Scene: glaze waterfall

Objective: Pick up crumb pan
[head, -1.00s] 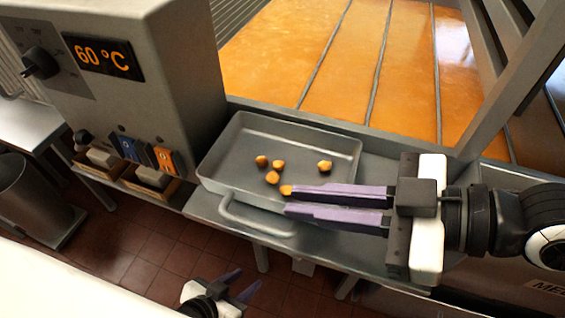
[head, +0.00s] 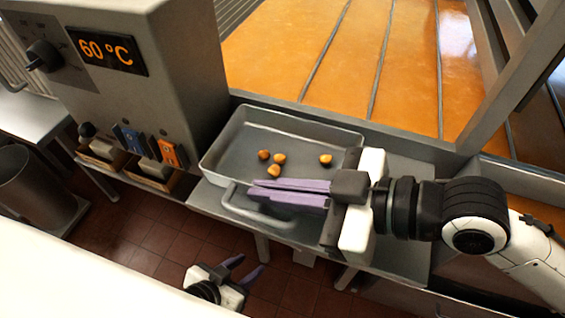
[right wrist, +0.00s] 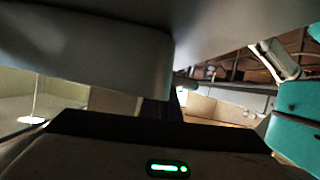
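The crumb pan (head: 225,150) is a grey metal tray with several orange-brown crumbs (head: 274,171) in it. It sits on a metal ledge beside the control box. Its bar handle (head: 232,204) sticks out at the front. My right gripper (head: 251,188) reaches in from the right, with its purple fingers over the pan's front edge and close to the handle. The fingers look close together, but their gap and any contact with the handle are unclear. The right wrist view is mostly filled by dark close surfaces. My left gripper (head: 238,268) is open and empty, low over the floor.
The control box (head: 150,70) with a 60 °C display stands to the left of the pan. Small bins (head: 155,172) with blue and orange tags hang below it. A grey bin (head: 30,195) stands at far left. Orange glaze (head: 350,60) lies behind a metal frame.

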